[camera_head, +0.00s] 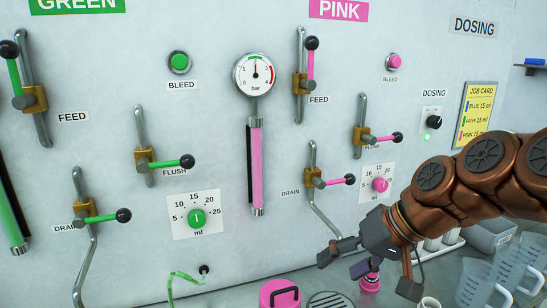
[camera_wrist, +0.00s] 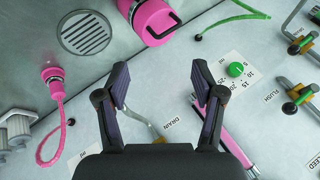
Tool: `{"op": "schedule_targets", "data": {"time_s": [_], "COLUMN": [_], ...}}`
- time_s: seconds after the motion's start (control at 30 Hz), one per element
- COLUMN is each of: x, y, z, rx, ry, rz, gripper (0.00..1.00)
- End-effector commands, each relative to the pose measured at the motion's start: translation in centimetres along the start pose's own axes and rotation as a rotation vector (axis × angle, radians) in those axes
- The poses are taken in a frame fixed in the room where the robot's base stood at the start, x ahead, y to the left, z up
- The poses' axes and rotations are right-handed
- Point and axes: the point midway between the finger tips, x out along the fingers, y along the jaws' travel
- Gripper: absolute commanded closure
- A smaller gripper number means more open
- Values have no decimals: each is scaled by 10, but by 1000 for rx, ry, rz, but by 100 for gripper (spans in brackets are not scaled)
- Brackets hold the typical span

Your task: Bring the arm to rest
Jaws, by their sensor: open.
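My gripper (camera_head: 367,272) is at the lower right of the head view, in front of the pink side of the panel and above the counter. My brown arm comes in from the right edge. In the wrist view my gripper (camera_wrist: 159,72) has its two dark fingers spread wide with nothing between them. A pink drain valve (camera_head: 330,182) sits on the panel above and left of the gripper. The pink dosing dial (camera_head: 380,185) is just above it. The fingers appear apart from both.
A pink container with a black handle (camera_head: 280,294) and a round drain grate (camera_head: 330,301) are below. A pink fitting (camera_wrist: 52,75) has a looped cord. Clear jugs (camera_head: 478,284) stand right, under my arm. Green valves (camera_head: 97,217) and a gauge (camera_head: 255,74) line the panel.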

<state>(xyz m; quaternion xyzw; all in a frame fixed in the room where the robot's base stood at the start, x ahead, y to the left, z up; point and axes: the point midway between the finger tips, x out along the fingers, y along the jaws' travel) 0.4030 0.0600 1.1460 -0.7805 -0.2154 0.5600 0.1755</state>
Motion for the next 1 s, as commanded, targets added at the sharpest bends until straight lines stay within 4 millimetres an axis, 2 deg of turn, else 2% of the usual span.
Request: {"op": "schedule_targets", "data": {"time_s": [0.03,0.1,0.3,0.4,0.5,0.6,0.67,1.0], "x": [11,25,41,39,35,31,30,30], "y": [1,9,48,69,85,96,98,99], "z": [26,60,156,195,222,240,245,246], "rx": [-8,-5,27,52,77,95,100,102], "ry": [-58,-134,-319,-385,-432,-461,-468,-470], "rz": [54,126,342,435,502,544,556,559], "gripper": [32,32,32,32,32,32,32,32]}}
